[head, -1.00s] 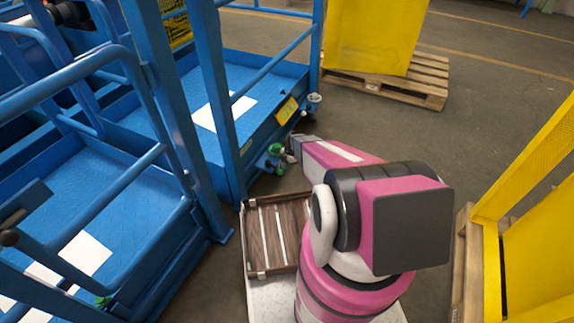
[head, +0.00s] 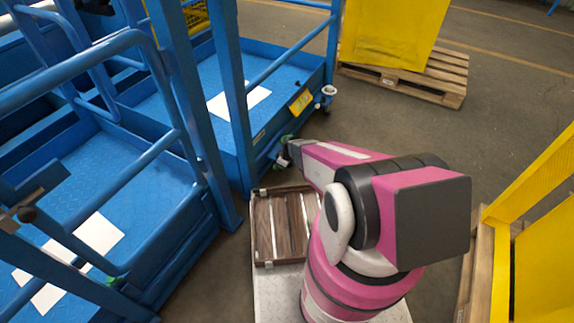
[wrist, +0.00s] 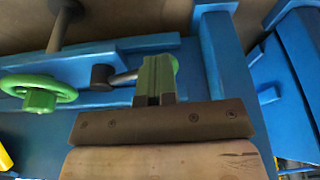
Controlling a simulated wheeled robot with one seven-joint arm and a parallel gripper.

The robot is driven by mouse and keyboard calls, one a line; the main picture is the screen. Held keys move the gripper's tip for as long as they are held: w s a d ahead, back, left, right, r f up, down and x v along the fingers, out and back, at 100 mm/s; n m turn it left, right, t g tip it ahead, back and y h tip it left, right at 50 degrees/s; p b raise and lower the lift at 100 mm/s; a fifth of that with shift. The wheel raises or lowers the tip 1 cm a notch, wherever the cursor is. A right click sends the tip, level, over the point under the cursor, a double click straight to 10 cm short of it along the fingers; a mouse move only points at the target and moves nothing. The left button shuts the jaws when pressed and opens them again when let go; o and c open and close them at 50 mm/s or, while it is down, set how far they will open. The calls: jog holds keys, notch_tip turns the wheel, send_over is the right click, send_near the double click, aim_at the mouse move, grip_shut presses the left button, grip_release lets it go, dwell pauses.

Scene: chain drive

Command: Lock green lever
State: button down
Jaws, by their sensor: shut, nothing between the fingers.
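The green lever (wrist: 176,63) is in the wrist view on the blue frame. It has a dark hub and a metal rod, and its green end is partly hidden behind my fingers. My gripper (wrist: 157,66) is shut and empty, its fingers in front of the lever's green end. I cannot tell whether they touch. In the head view my gripper (head: 293,150) is at the near corner of the blue platform, beside small green parts (head: 283,159).
A green handwheel (wrist: 38,92) is left of the lever. The blue platform (head: 268,125) has rails and posts on the left. Wooden pallets and yellow panels (head: 392,30) stand at the back and right. A wooden crate (head: 262,228) is below my arm. Grey floor lies open between.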

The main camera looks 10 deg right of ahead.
aim_at(275, 167)
jog(key=shift+w+a+m, duration=0.2)
jog(key=shift+a, duration=0.7)
jog(key=shift+w+a+m, duration=0.15)
jog(key=shift+a+m, duration=0.05)
jog(key=shift+a, duration=0.65)
jog(key=shift+w+a, duration=0.1)
